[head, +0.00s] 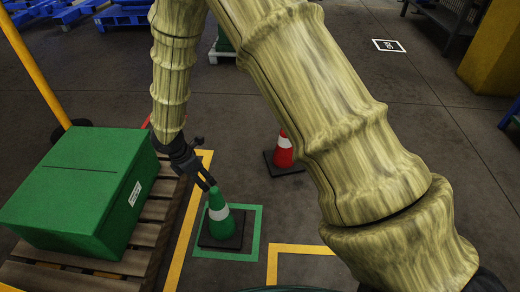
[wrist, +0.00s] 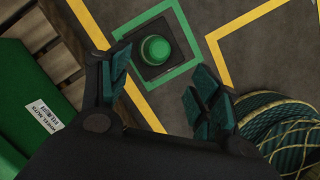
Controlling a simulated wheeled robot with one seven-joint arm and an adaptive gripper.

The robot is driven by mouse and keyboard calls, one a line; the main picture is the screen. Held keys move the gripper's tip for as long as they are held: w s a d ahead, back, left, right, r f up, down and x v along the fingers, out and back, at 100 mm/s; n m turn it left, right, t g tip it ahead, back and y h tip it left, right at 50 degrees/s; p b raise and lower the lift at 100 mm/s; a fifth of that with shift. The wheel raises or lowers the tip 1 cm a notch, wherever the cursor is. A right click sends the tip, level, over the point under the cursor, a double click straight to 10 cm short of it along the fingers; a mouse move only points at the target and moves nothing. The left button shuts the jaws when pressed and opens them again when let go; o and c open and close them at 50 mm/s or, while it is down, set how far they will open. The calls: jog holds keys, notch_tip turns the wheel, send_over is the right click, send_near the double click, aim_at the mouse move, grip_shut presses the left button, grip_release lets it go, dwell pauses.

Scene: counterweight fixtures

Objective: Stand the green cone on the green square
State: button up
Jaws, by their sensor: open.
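The green cone (head: 218,214) has a white band and a dark square base. It stands upright inside the green square outline (head: 256,236) on the floor. In the wrist view the cone (wrist: 155,50) is seen from above, with its dark base within the green outline (wrist: 187,24). My gripper (head: 207,184) is just above and beside the cone's tip in the head view. In the wrist view my gripper (wrist: 160,88) has its fingers spread wide, with nothing between them, and the cone lies beyond the fingertips.
A green box (head: 75,195) sits on a wooden pallet (head: 145,235) left of the square. A red cone (head: 284,152) stands behind, to the right. Yellow floor lines (head: 190,222) run beside the square. The floor to the front right of the red cone is partly hidden by my arm.

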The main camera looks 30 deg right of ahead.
jog(key=s+f+m+g+y, duration=0.1)
jog(key=s+f+m+y, duration=0.2)
jog(key=s+f+m, duration=0.65)
jog(key=s+f+m+g+y, duration=0.15)
jog(key=s+f, duration=0.55)
jog(key=s, duration=0.7)
jog(key=s+d+f+m+t, duration=0.1)
jog(key=s+d+m, duration=0.3)
jog(key=s, duration=0.2)
jog(key=s+d+f+m+t+h, duration=0.1)
jog(key=s+d+f+m, duration=0.1)
jog(key=s+d+m, duration=0.3)
jog(key=s, duration=0.2)
jog(key=shift+s+d+f+m, duration=0.15)
jog(key=shift+s+f+m, duration=0.1)
jog(key=shift+s+m, duration=0.05)
